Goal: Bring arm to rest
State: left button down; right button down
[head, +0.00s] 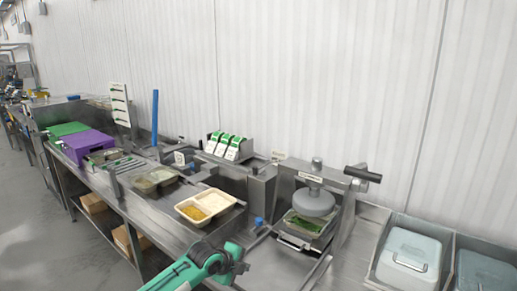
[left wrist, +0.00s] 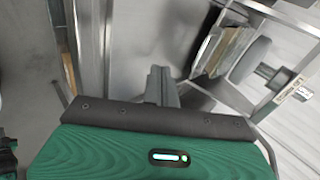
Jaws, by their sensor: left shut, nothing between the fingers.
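My left arm, green and dark grey, comes in from the bottom of the head view. My left gripper (head: 243,268) is shut and empty over the front part of the steel counter. In the left wrist view the closed fingers (left wrist: 161,85) point away from the green housing over bare steel. My right gripper is in neither view.
Lidded bins (head: 408,256) are at far right. Purple (head: 88,147) and green boxes are at left.

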pick_arm(q)
jog(key=s+f+n+g, duration=0.1)
jog(key=s+f+n, duration=0.3)
jog(key=s, duration=0.6)
jog(key=s+f+n, duration=0.4)
jog(key=s, duration=0.6)
jog(key=s+a+n+g+y, duration=0.1)
jog(key=s+a+n+y, duration=0.2)
jog(key=s+a+n, duration=0.75)
jog(key=s+a+n+g+y, duration=0.1)
jog(key=s+a+n+y, duration=0.25)
jog(key=s+a, duration=0.8)
jog(key=s+d+f+g, duration=0.1)
jog(key=s+d+f, duration=0.1)
jog(key=f, duration=1.4)
jog(key=s+d+f+g, duration=0.1)
jog(key=s+d+f, duration=0.1)
jog(key=f, duration=1.3)
jog(key=s+a+f, duration=0.2)
jog(key=s+f, duration=0.8)
jog(key=s+a+f+g, duration=0.1)
jog(key=s+f, duration=0.8)
jog(key=f, duration=0.1)
jog(key=shift+s+a, duration=0.35)
jog(key=shift+a, duration=0.05)
